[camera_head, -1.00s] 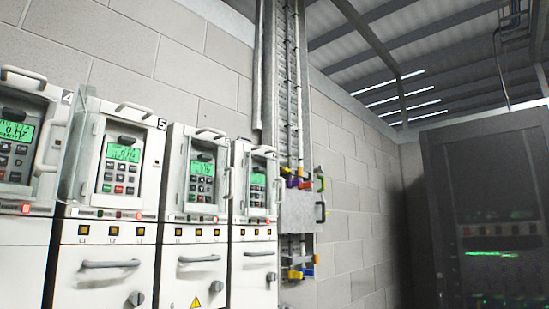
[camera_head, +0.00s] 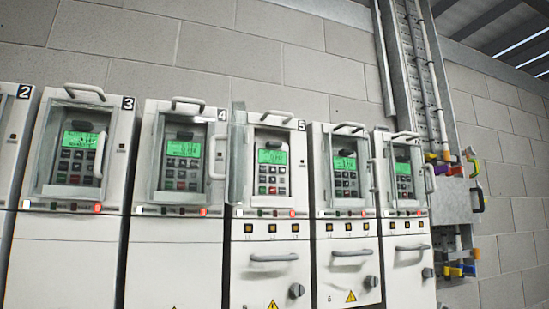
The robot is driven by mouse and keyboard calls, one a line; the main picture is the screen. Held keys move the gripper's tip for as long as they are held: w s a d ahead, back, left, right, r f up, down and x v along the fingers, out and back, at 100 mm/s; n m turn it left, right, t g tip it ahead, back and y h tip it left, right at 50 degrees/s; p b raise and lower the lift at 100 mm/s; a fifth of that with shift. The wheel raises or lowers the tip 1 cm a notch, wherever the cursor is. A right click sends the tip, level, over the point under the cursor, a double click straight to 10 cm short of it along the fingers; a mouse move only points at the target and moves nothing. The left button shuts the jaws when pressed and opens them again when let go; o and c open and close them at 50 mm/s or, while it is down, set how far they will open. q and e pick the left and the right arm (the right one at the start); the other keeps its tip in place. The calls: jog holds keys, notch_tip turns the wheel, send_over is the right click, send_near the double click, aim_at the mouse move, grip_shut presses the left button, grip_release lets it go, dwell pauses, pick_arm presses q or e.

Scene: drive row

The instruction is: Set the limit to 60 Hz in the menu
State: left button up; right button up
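A row of white drive cabinets stands along the wall, with labels 2 (camera_head: 25,92), 3, 4 and 5 showing. Each has a keypad panel with a green lit display; the text on the displays is too small to read. The drive 5 display (camera_head: 272,157) is near the middle, and its clear door (camera_head: 238,165) appears swung open to the left. The drive 3 display (camera_head: 80,140) and drive 4 display (camera_head: 183,149) sit to its left. Two more drives, with a display (camera_head: 345,163) and another display (camera_head: 403,169), stand to its right. Neither of my grippers is in view.
A cable tray (camera_head: 417,75) runs up the grey block wall (camera_head: 300,60) at the right. A metal box (camera_head: 455,200) with coloured handles is fixed below it. Door handles (camera_head: 273,257) and knobs stick out from the lower cabinets.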

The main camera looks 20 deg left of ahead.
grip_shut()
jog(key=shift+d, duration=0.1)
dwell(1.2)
